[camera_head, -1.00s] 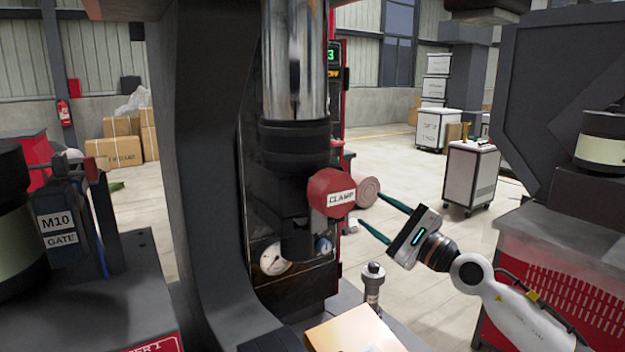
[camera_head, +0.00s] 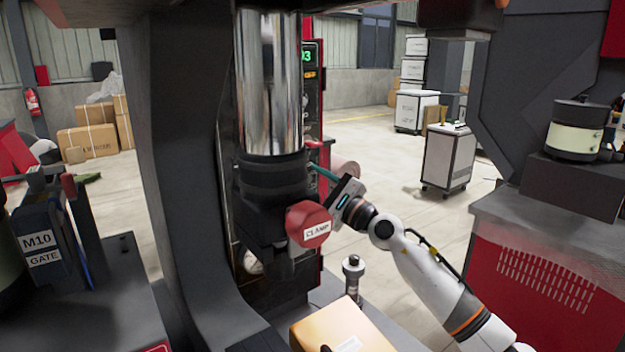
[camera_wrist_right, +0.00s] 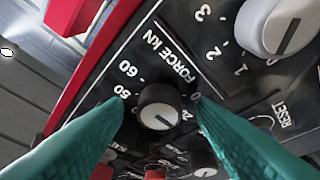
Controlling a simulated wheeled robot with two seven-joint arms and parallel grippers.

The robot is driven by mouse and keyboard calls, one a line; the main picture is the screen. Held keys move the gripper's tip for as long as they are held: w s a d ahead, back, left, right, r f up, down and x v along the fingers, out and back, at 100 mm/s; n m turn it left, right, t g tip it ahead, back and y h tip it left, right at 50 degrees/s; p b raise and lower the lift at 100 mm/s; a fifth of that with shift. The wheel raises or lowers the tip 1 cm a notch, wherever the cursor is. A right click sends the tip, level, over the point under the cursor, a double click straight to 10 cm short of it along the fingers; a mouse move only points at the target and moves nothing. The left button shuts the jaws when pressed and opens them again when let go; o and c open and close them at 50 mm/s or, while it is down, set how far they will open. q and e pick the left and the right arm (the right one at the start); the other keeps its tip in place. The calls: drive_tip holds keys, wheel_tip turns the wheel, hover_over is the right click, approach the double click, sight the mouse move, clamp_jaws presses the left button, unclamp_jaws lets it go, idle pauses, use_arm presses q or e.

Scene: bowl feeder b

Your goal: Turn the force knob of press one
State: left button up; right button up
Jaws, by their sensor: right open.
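The force knob (camera_wrist_right: 159,106), a round grey knob with a pale face and dark pointer line, sits on a black panel (camera_wrist_right: 205,80) lettered FORCE KN in the right wrist view. My right gripper (camera_wrist_right: 163,108) is open, its two green fingers on either side of the knob; I cannot tell if they touch it. In the head view my right gripper (camera_head: 318,172) reaches behind the red CLAMP knob (camera_head: 309,224) to the press column (camera_head: 270,90), and the force knob is hidden there. My left gripper is not in view.
A larger white knob (camera_wrist_right: 277,25) and a RESET label are close by on the panel. A smaller knob (camera_wrist_right: 204,163) sits below. A cardboard box (camera_head: 345,325) and a metal post (camera_head: 352,275) stand in front of the press. White cabinets (camera_head: 448,160) stand on open floor behind.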

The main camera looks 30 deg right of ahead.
drive_tip(key=shift+w+a, duration=0.1)
drive_tip(key=shift+w, duration=0.05)
drive_tip(key=shift+c, duration=0.2)
drive_tip(key=c, duration=0.9)
drive_tip(key=shift+c, duration=0.2)
